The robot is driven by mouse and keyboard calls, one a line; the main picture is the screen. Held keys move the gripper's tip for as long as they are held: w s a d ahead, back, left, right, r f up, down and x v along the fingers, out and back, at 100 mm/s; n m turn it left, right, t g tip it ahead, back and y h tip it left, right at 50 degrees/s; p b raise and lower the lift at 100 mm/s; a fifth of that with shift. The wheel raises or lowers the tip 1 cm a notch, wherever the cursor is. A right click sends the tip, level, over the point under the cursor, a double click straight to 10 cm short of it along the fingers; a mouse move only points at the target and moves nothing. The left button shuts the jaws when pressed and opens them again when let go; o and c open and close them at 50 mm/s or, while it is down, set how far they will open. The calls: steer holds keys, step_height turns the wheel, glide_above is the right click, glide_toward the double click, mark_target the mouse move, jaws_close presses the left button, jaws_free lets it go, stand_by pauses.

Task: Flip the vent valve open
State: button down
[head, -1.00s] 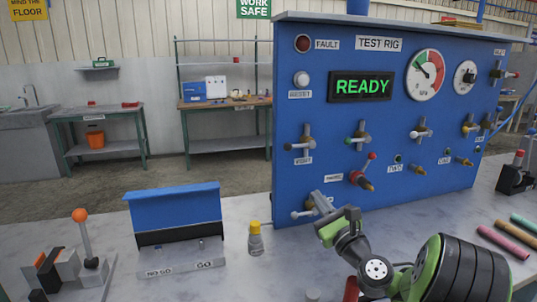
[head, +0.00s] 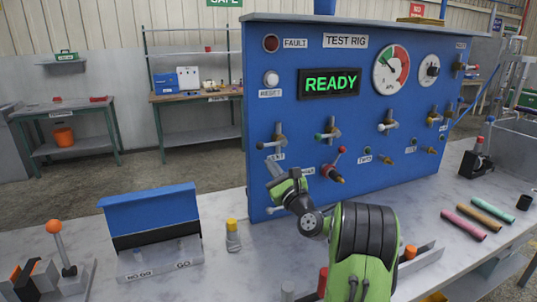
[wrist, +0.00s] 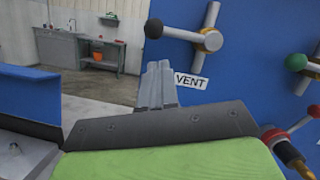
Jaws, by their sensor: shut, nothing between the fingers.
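The vent valve (head: 277,138) is on the left side of the blue test rig panel. Its lever ends in a black knob and points left, lying roughly level. In the wrist view the vent valve (wrist: 208,40) is above the white VENT label (wrist: 191,80), with its black knob (wrist: 153,28) at left. My gripper (head: 273,167) is just below the valve in the head view. In the wrist view my gripper (wrist: 158,85) has its fingers together and empty, left of the label and below the knob. I see no contact with the lever.
A green-knobbed valve (wrist: 297,62) and a red-handled valve (head: 335,170) are to the right on the panel. A yellow-capped bottle (head: 233,236) and the blue NO GO/GO stand (head: 150,211) are on the bench at left.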

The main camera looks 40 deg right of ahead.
mark_target(271, 144)
steer(key=shift+w+a+r, duration=0.15)
steer(key=shift+w+r, duration=0.15)
steer(key=shift+r, duration=0.25)
steer(key=shift+w+a+r, duration=0.1)
steer(key=shift+w+r, duration=0.2)
steer(key=shift+r, duration=0.25)
steer(key=shift+r+p, duration=0.1)
steer(key=shift+p, duration=0.2)
steer(key=shift+a+r+m+p, duration=0.1)
steer(key=shift+r+m+p, duration=0.05)
steer(key=shift+m+p, duration=0.35)
